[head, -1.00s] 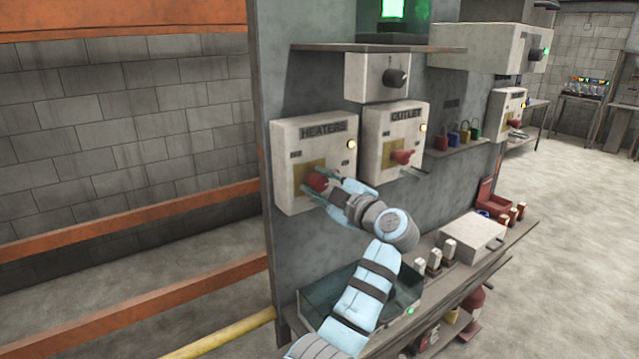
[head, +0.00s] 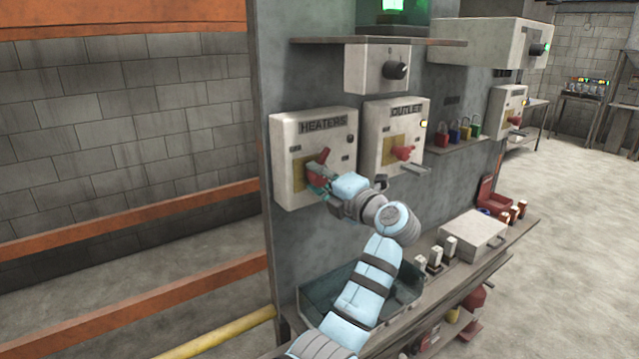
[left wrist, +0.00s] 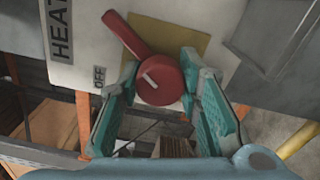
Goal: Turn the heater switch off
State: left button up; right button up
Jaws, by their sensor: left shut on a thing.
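The heaters box (head: 285,135) is a pale box on the grey panel, with a red rotary switch (head: 318,165) on a yellow plate. In the left wrist view the switch's round red hub (left wrist: 160,82) has a white mark, and its handle (left wrist: 125,35) points up and left, toward the HEATERS lettering. An OFF label (left wrist: 98,76) shows on the box to the left of the hub. My left gripper (head: 321,180) is shut on the hub, its teal fingers on either side of it. The indicator lamp (head: 351,138) on the box is dark. My right gripper is not in view.
The outlet box (head: 380,120), with its own red switch and a lit lamp, stands close on the right. A knob box (head: 365,70) sits above, under a shelf. Coloured padlocks (head: 458,133) rest on a ledge. A lower bench (head: 425,290) carries several small items.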

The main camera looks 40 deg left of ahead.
pick_arm(q)
jog(key=n+b, duration=0.2)
jog(key=n, duration=0.1)
jog(key=shift+n, duration=0.4)
jog(key=shift+n+b, duration=1.05)
jog(key=shift+n, duration=0.75)
jog(key=o, duration=1.1)
jog(key=shift+a, duration=0.15)
jog(key=shift+o, duration=0.2)
jog(key=v, duration=1.2)
